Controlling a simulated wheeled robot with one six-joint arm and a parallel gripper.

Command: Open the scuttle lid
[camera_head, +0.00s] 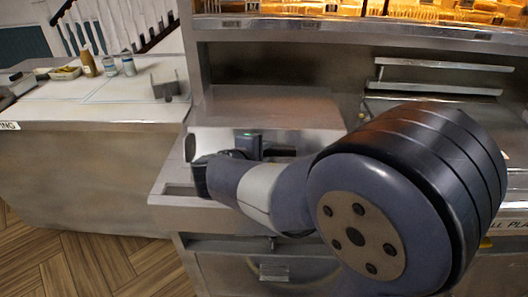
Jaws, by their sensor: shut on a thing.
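The scuttle looks like a low steel box set in the counter in the middle of the head view, with its flat steel lid (262,104) on top. My gripper (279,151) is at the front of this box, just below the lid's front edge. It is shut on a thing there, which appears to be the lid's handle. The fingertips and the handle are small and dark, and my arm partly covers them. I cannot tell how far the lid is raised, and the inside of the scuttle does not show.
A steel counter (105,112) on the left holds several bottles, a tray and a small metal holder (170,88). A steel ledge (175,200) runs below the scuttle. Bar handles (440,65) are at the right, and a lit food display (330,8) is above. Wooden floor (70,265) is clear at lower left.

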